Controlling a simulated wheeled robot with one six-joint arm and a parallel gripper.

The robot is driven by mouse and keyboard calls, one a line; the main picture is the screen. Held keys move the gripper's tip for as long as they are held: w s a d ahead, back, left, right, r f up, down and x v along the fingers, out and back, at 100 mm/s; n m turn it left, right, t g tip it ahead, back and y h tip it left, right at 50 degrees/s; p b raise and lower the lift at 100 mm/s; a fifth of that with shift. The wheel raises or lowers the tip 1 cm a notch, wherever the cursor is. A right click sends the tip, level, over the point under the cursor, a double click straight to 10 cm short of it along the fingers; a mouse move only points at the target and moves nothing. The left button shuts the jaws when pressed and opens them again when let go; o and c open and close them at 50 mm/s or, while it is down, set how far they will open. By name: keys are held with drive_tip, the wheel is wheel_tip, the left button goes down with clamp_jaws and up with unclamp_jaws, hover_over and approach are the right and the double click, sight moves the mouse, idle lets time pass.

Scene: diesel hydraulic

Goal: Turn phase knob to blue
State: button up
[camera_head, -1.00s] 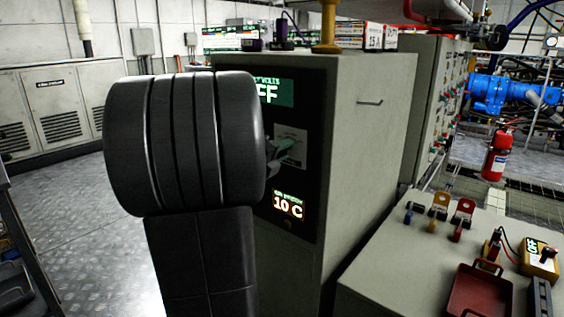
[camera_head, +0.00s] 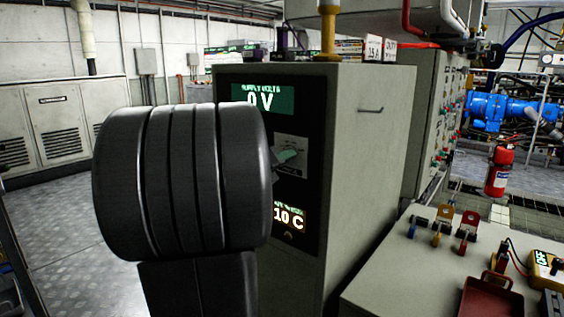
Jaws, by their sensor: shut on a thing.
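The knob (camera_head: 288,154) is a small pale green handle on a light square plate (camera_head: 291,170), set in the black front panel of a grey cabinet. Its label and colour marks are too small to read. My gripper (camera_head: 276,160) reaches the knob from the left. Only a little of its dark fingers shows, shut at the knob; the rest is hidden behind my thick black arm link. Above the knob, a green display (camera_head: 263,98) reads 0 V, with "supply volts" over it. Below it, an orange-white display (camera_head: 289,217) reads 10 C.
The grey cabinet (camera_head: 365,170) fills the middle. To its right, a bench (camera_head: 390,265) holds coloured padlock-like pieces, a red tray (camera_head: 490,300) and a yellow meter (camera_head: 545,268). A red fire extinguisher (camera_head: 499,170) stands behind. Open floor (camera_head: 60,220) lies at the left.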

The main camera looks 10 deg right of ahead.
drive_tip(key=o, duration=1)
drive_tip(key=p+v, duration=0.3)
drive_tip(key=v, duration=1.1)
drive_tip(key=shift+d, duration=0.1)
drive_tip(key=shift+w+d, duration=0.1)
drive_tip(key=b+x, duration=0.3)
drive_tip(key=x, duration=1)
drive_tip(key=shift+w+d, duration=0.2)
drive_tip(key=shift+d, duration=0.05)
drive_tip(key=shift+a, duration=0.1)
